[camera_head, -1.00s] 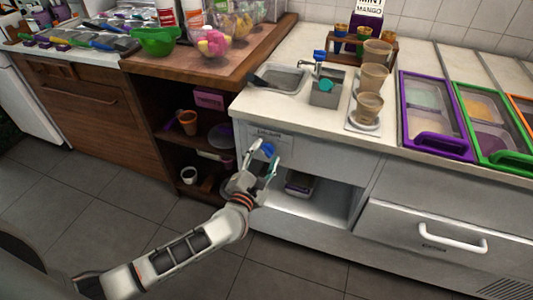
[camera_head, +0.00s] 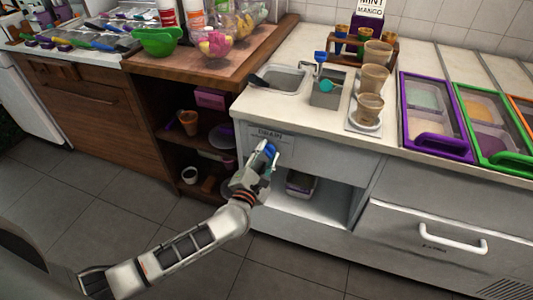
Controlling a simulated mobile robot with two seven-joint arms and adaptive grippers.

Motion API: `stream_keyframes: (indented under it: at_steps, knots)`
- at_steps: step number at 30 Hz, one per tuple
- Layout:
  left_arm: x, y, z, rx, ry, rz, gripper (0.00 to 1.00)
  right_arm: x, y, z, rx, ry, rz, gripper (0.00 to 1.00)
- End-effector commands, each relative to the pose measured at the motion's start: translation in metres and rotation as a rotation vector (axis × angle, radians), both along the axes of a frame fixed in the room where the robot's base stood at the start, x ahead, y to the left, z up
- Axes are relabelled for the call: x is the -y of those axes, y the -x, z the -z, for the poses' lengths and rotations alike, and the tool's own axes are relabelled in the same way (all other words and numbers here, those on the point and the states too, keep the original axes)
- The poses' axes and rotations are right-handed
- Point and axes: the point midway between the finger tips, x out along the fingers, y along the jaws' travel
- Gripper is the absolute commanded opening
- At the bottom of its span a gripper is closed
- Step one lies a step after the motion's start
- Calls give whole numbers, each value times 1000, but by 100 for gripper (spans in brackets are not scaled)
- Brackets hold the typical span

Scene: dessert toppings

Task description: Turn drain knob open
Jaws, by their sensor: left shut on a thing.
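The blue drain knob (camera_head: 269,149) sits on the front panel of the white counter, just below the DRAIN label (camera_head: 268,133). My left gripper (camera_head: 265,158) is at the panel with its fingers around the knob, shut on it. The fingers and hand hide part of the knob, so its exact turn angle is hard to tell. Above it, a small sink (camera_head: 327,95) with a blue-handled tap (camera_head: 319,58) is set into the counter top. My right gripper is not in view.
An open shelf (camera_head: 318,205) lies below the panel, with a small container (camera_head: 300,184) inside. A drawer with a white handle (camera_head: 453,241) is at the right. Cups (camera_head: 374,80) stand on the counter. The floor in front is clear.

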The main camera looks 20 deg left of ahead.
Motion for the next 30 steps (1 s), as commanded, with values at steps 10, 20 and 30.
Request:
stream_keyframes:
  at_steps: [10, 20, 30]
  knots:
    - [1, -1, -6, 12, -243, -2, 10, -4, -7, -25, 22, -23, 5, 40]
    - [1, -1, -3, 20, -557, -1, 10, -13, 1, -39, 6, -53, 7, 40]
    - [2, 0, -1, 30, -879, 0, 10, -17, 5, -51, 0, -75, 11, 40]
